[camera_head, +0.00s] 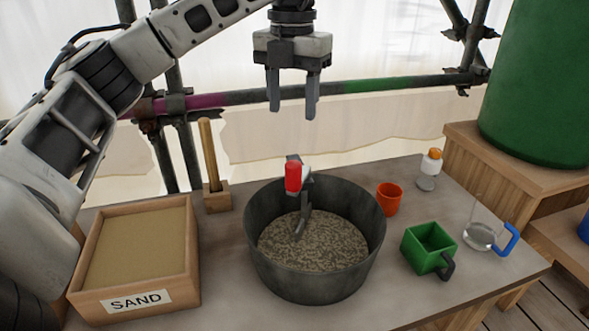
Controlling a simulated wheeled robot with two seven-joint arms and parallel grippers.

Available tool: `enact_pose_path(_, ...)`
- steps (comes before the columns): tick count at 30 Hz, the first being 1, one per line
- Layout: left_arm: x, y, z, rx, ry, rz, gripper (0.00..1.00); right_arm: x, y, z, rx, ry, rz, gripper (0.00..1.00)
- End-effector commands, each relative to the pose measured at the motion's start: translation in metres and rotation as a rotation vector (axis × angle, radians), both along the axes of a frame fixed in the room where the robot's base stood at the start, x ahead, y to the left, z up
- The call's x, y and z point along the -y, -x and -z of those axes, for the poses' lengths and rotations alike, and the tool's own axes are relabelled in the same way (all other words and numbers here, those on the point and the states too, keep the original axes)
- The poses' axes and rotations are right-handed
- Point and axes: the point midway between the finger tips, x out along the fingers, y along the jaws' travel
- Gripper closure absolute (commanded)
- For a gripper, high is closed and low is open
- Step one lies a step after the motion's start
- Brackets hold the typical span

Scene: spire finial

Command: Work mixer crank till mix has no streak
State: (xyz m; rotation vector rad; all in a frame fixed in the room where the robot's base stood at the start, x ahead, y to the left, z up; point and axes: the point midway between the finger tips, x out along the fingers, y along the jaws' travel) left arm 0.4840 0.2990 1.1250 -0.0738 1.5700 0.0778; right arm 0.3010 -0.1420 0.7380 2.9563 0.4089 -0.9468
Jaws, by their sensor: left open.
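The mixer tub (262,262) is a dark grey round bucket in the middle of the table. Speckled grey-brown mix (325,246) lies in it, and I cannot make out clear streaks at this size. The crank has a red knob (293,177) near the tub's back rim, and its grey paddle (302,220) reaches down into the mix. My left gripper (292,108) is open and empty, pointing down above and behind the red knob, apart from it. My right gripper is not in view.
A wooden box labelled SAND (140,245) stands left of the tub, with a wooden-handled tool (208,155) in a block behind it. Right of the tub are an orange cup (389,198), a green scoop (428,248), a glass jug (480,236) and a small orange-capped bottle (429,170).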

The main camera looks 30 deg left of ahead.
Motion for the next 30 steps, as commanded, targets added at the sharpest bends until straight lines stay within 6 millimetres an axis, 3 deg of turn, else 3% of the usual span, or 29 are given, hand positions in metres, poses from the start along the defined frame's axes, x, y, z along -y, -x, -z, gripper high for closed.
enact_pose_path(9, 0.000, 0.001, 0.071, -0.004, 0.001, 0.002, 0.50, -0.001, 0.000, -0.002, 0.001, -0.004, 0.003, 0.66)
enact_pose_path(16, 0.001, 0.001, 0.113, -0.003, 0.002, 0.003, 0.50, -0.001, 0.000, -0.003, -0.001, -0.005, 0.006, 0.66)
enact_pose_path(22, 0.000, 0.000, 0.131, -0.001, 0.002, 0.002, 0.50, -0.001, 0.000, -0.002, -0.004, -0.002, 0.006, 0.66)
enact_pose_path(30, 0.001, 0.000, 0.135, 0.001, 0.003, 0.003, 0.50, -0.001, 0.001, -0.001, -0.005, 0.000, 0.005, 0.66)
